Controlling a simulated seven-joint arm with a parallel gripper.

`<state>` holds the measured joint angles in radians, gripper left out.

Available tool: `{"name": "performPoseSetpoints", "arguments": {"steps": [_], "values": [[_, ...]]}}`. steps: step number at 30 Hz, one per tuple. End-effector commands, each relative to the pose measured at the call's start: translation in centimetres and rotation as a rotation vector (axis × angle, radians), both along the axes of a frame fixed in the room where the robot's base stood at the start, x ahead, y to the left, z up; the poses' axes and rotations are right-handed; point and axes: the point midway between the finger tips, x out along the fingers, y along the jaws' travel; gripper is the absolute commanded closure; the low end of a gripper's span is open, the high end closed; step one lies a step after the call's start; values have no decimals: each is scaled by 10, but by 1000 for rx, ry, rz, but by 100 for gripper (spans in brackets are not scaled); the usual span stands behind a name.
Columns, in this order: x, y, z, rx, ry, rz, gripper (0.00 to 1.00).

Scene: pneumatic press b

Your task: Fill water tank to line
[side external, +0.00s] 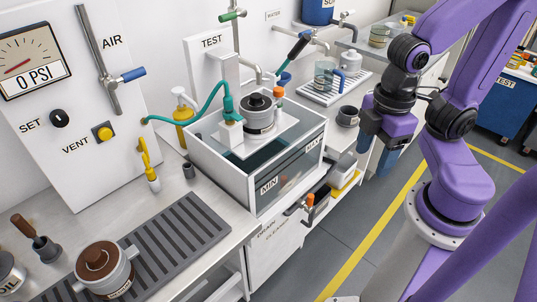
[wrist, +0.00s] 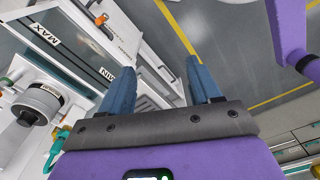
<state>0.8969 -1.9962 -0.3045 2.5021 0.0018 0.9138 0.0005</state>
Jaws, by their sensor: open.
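The water tank (side external: 208,165) is a white-framed box with clear dark panes, standing on the bench. A grey metal vessel (side external: 259,122) with a black top and teal hose sits on the tank's top. A metal spout (side external: 254,72) bends down at the tank's back.
The gauge panel (side external: 75,170) stands at left, with a blue-handled AIR valve (side external: 132,75). An orange-handled drain valve (side external: 309,205) juts below the tank's front. A brown-topped pot (side external: 103,270) stands front left. The floor (side external: 345,225) right of the bench is clear.

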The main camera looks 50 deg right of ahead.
Motion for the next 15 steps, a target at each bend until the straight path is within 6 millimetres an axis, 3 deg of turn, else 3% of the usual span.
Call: {"name": "performPoseSetpoints", "arguments": {"steps": [2, 3, 11, 15], "values": [[0, 0, 0, 0, 0, 0, 40], [0, 0, 0, 0, 0, 0, 50], [6, 3, 2, -4, -9, 2, 50], [36, 14, 9, -27, -60, 19, 50]]}}
